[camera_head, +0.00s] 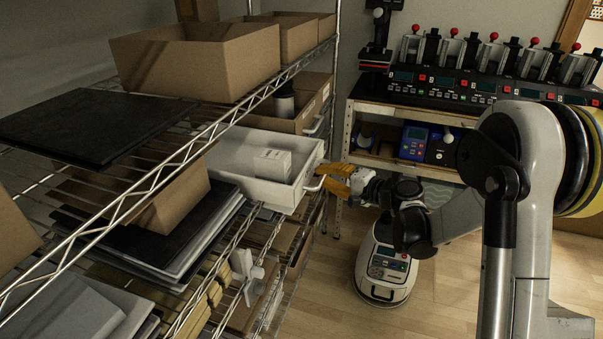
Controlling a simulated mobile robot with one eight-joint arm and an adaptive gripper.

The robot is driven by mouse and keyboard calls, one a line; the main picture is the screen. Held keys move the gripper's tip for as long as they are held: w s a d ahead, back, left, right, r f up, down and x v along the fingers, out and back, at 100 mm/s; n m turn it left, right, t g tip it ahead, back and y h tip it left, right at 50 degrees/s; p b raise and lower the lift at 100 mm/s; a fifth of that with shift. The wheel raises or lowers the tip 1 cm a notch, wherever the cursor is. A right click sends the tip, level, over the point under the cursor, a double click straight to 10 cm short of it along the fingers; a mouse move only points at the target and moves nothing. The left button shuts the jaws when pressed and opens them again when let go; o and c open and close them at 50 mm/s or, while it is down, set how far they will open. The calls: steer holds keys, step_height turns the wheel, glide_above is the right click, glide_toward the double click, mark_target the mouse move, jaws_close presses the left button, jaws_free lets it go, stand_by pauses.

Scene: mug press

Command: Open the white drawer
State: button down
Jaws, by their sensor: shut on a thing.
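The white drawer (235,176) is an open-topped white bin on the middle level of the wire shelf. It sticks out past the shelf's front edge, and a small white box (272,165) lies inside it. A white handle (314,185) is on its front face. My gripper (327,180), with orange-yellow fingers, reaches in from the right and is shut on the handle. The exact contact of the fingers with the handle is small and partly hidden.
The metal wire shelf (190,150) holds cardboard boxes (200,65) and dark flat panels (90,122). A bench with a row of mug presses (480,85) stands at the back right.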

steer(key=s+d, duration=0.3)
steer(key=d, duration=0.7)
steer(key=shift+s+b, duration=0.3)
steer(key=shift+b, duration=0.15)
steer(key=c, duration=1.4)
jaws_free()
steer(key=shift+c, duration=0.2)
steer(key=v, duration=1.2)
